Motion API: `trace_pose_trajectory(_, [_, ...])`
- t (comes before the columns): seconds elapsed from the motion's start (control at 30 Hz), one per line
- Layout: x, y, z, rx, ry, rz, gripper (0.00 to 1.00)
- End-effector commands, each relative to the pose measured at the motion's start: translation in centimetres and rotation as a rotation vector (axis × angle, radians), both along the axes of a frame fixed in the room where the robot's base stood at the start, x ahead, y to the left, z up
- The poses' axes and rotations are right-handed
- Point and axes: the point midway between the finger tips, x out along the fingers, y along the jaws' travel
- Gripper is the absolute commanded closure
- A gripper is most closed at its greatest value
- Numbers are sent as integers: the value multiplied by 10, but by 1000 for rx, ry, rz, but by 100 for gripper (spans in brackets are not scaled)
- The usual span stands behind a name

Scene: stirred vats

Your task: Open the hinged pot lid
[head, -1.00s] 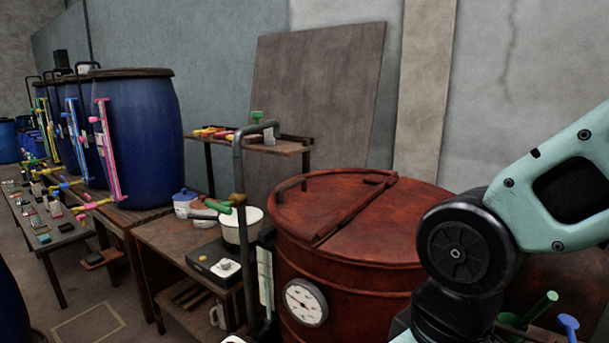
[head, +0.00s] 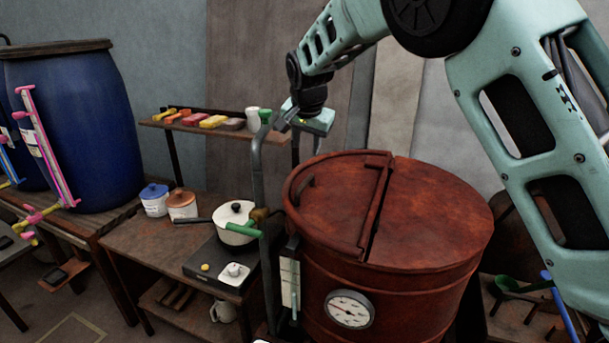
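The large rusty-red pot (head: 430,290) stands at the centre right of the head view, with a dial on its front. Its flat hinged lid (head: 335,205) lies shut, level with the rim. A raised strip (head: 376,205) crosses the top, and a small curved handle (head: 304,188) sits at the lid's left edge. My gripper (head: 283,120) is beyond and above the pot's left side, apart from the lid, close to the upright grey pipe. Its fingers are small and partly hidden, so I cannot tell whether they are open.
The grey pipe (head: 258,175) with a green-handled valve (head: 243,229) rises just left of the pot. A lidded white saucepan (head: 236,220) sits on a hotplate (head: 222,262). A shelf (head: 190,127) behind holds colourful items. A blue barrel (head: 75,130) stands at left.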

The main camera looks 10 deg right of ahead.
Motion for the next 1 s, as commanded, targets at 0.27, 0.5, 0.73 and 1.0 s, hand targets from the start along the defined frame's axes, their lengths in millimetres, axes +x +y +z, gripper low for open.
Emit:
trace_pose_trajectory(0.27, [23,-5,-51,-2,5,1,62])
trace_pose_trajectory(0.5, [43,-9,-95,-1,5,1,62])
trace_pose_trajectory(0.73, [57,-11,-126,-1,2,3,62])
trace_pose_trajectory(1.0, [62,-12,-138,1,1,3,62])
